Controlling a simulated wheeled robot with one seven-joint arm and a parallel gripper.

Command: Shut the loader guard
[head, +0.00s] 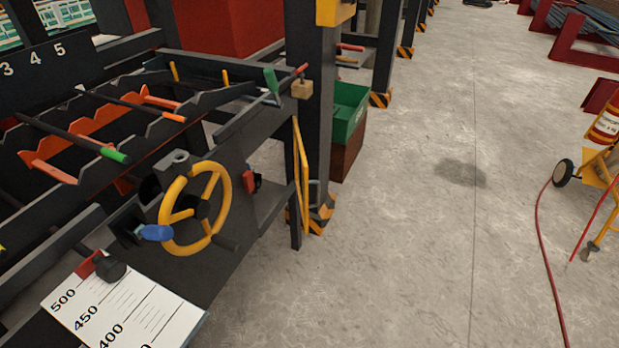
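A thin yellow frame (301,178), seen nearly edge-on, stands beside the dark post at the right end of the machine. It may be the loader guard, but I cannot tell for certain. It reaches down to near the floor by the striped post foot, and what lies behind it is partly hidden. The dark loader rack (100,120) holds several bars with green, orange and red ends. A yellow handwheel (195,208) is on the machine's front, with a blue handle (155,233) to its left. My gripper is not in view.
A green bin (347,112) stands behind the dark post (310,110). A white scale plate (120,305) is at the lower left. A yellow cart (600,170) and a red hose (543,230) are at the right. The concrete floor between is clear.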

